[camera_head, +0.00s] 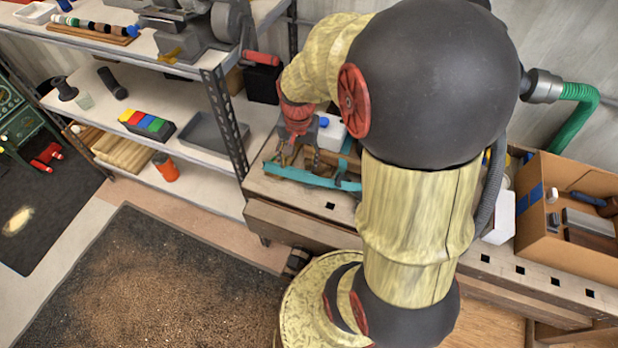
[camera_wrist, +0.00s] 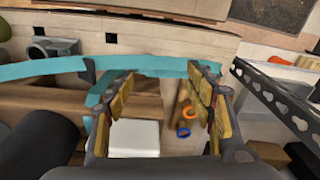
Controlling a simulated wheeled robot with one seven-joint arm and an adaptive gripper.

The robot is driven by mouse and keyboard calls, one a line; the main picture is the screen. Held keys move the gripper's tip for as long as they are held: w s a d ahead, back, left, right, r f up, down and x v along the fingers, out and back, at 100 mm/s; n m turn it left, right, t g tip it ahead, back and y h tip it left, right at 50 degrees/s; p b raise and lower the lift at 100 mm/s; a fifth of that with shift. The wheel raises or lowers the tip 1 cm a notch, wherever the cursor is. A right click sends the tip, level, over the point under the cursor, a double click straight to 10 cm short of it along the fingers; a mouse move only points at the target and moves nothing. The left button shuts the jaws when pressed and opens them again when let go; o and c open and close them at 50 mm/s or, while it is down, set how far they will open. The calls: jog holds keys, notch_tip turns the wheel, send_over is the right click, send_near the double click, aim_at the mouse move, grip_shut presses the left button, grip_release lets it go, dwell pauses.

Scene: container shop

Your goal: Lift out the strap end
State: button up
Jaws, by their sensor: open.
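The teal strap (camera_head: 290,172) lies across the top of an open wooden tray on the workbench. In the wrist view the strap (camera_wrist: 45,68) runs left to right, with a dark clip (camera_wrist: 87,70) on it. A second teal stretch shows below the clip, and I cannot tell which part is the loose end. My gripper (camera_wrist: 160,78) is open, its two fingers at either side of the strap's middle stretch. The right fingertip overlaps the strap in the picture; contact is unclear. In the head view my gripper (camera_head: 328,165) is just over the strap and partly hides it.
A white block (camera_wrist: 135,138), an orange ring (camera_wrist: 187,112) and a blue ring (camera_wrist: 183,132) lie below the strap. A dark perforated shelf post (camera_wrist: 275,95) stands close at right. In the head view a cardboard box (camera_head: 545,235) stands on the bench to the right.

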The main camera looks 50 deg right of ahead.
jog(key=m, duration=0.2)
send_over(310, 175)
jog(key=shift+g, duration=0.3)
jog(key=f, duration=0.4)
jog(key=shift+s+a+f, duration=0.15)
jog(key=shift+s+a, duration=0.05)
jog(key=shift+a, duration=0.05)
notch_tip(310, 175, down, 3)
jog(key=shift+r+b, duration=0.2)
jog(key=shift+b, duration=0.15)
jog(key=f, duration=0.1)
jog(key=f+b, duration=0.1)
jog(key=f, duration=0.1)
jog(key=f+b, duration=0.1)
jog(key=f, duration=0.1)
jog(key=shift+w+d+f, duration=0.1)
jog(key=shift+w+d, duration=0.1)
jog(key=shift+d, duration=0.05)
jog(key=c, duration=0.3)
jog(key=c, duration=1)
